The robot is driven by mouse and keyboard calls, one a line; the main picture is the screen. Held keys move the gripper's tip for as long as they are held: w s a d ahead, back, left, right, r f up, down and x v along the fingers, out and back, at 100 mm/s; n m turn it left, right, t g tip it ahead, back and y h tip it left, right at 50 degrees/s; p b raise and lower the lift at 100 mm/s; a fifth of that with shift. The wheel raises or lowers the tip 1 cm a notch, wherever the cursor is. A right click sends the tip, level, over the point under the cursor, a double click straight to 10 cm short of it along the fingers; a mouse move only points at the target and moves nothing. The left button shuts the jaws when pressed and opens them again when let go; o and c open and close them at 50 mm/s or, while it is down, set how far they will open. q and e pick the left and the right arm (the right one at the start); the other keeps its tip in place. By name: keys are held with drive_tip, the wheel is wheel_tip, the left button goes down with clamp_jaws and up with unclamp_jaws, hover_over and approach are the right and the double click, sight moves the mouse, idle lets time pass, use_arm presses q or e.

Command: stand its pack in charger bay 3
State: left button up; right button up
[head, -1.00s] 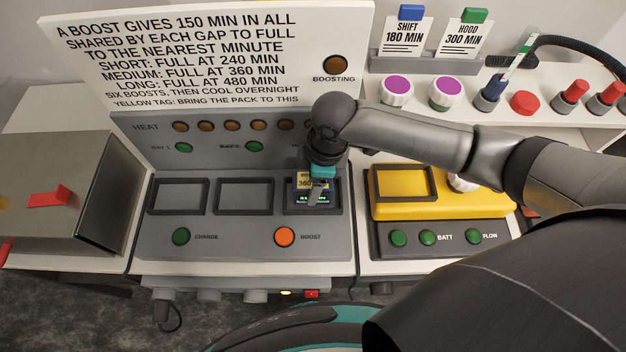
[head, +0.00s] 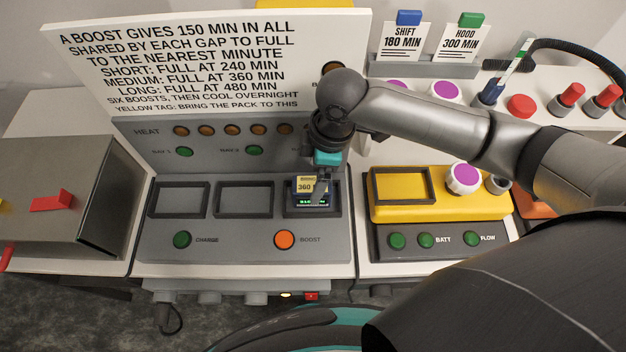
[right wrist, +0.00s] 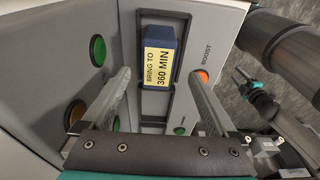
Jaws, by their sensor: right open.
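The pack (head: 306,187) is dark with a yellow tag reading 360 and a small lit green display. It stands in the rightmost bay of the grey charger (head: 200,225). In the right wrist view the pack (right wrist: 158,55) is blue, its tag reads "BRING TO 360 MIN", and it sits inside the dark bay frame. My right gripper (head: 320,188) is open above the pack. Its two fingers are spread to either side, with visible gaps between them and the pack. My left gripper is not in the head view.
Two empty bays (head: 244,199) are to the left, with the green charge button (head: 182,239) and orange boost button (head: 285,239) in front. A yellow unit (head: 440,205) stands to the right, a grey box (head: 75,190) to the left. The sign board (head: 200,60) rises behind.

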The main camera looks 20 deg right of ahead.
wheel_tip(320, 180, up, 7)
drive_tip(key=d, duration=0.1)
drive_tip(key=shift+s+p, duration=0.15)
drive_tip(key=shift+p, duration=0.2)
drive_tip(key=shift+f, duration=0.1)
drive_tip(key=shift+s, duration=0.1)
